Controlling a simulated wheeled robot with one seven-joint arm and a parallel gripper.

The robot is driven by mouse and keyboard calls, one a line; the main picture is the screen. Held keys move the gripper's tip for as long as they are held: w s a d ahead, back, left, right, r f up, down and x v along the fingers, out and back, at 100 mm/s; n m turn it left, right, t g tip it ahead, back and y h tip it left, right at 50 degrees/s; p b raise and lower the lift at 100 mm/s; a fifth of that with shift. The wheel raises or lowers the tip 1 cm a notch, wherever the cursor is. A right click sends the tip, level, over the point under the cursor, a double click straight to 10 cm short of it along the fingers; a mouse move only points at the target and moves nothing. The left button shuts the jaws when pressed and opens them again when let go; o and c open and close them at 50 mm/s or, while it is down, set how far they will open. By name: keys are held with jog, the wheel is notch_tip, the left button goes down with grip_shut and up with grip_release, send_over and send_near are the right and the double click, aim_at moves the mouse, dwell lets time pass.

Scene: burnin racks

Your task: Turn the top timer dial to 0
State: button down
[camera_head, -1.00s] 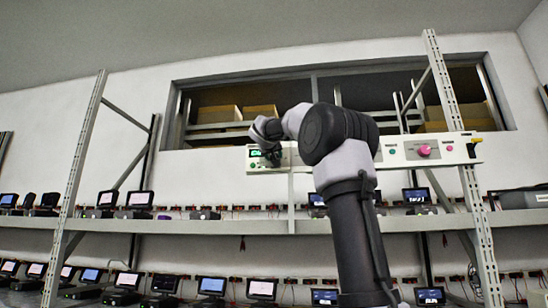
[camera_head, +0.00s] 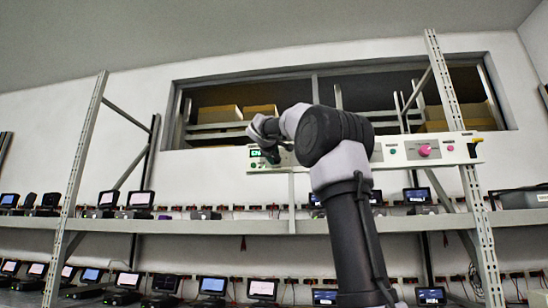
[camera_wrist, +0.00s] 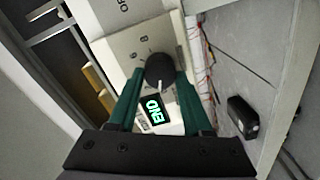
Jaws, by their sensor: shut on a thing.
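The timer dial is a round black knob (camera_wrist: 160,72) with a light pointer line, on a white control panel (camera_wrist: 115,48). In the wrist view the pointer runs toward the lit green display (camera_wrist: 154,107). My gripper (camera_wrist: 158,80) has green fingers on both sides of the knob and is shut on it. In the head view my gripper (camera_head: 268,150) is at the left end of the panel (camera_head: 400,153), and my arm hides the panel's middle. The knob itself is hidden there. The panel letters are too small to read surely.
Shelves (camera_head: 200,226) below carry several small screen devices. A black box (camera_wrist: 243,117) is right of the panel in the wrist view, near red wires.

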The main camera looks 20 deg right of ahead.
jog(key=shift+n, duration=1.1)
jog(key=shift+f, duration=0.1)
jog(key=shift+c, duration=1.6)
grip_release()
jog(key=v, duration=1)
jog(key=shift+s+a, duration=0.3)
